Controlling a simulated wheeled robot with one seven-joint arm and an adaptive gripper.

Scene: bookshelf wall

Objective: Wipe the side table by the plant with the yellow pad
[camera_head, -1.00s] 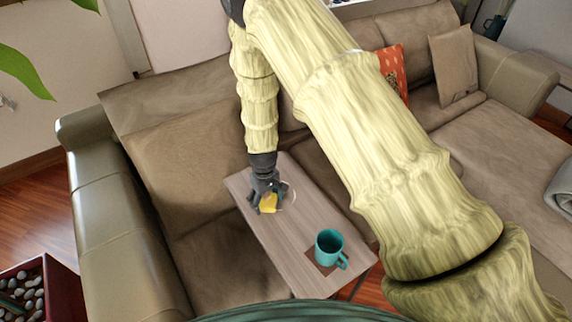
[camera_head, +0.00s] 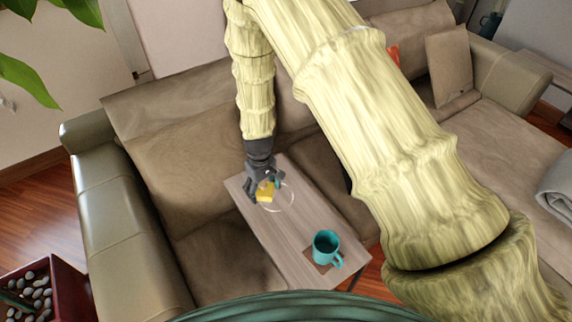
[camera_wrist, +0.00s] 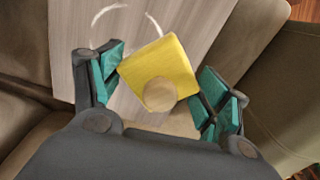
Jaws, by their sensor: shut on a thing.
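The side table (camera_head: 287,240) is a narrow grey-brown wooden top in front of the sofa. My gripper (camera_head: 264,189) is over its far left end, shut on the yellow pad (camera_head: 265,194). In the wrist view the square yellow pad (camera_wrist: 172,62) lies between my teal-lined fingers (camera_wrist: 166,85), with a round tan knob (camera_wrist: 160,94) facing the camera. The pad appears at the table surface, but contact cannot be confirmed. A thin white ring mark (camera_head: 293,200) shows on the table beside the pad, partly hidden by the gripper. Its arc also shows in the wrist view (camera_wrist: 108,10).
A teal mug (camera_head: 326,247) stands on a brown coaster (camera_head: 316,256) at the table's near end. The brown sofa (camera_head: 165,165) surrounds the table's far and left sides. Green leaves (camera_head: 28,82) hang at upper left; a dark red planter with pebbles (camera_head: 68,275) is at lower left.

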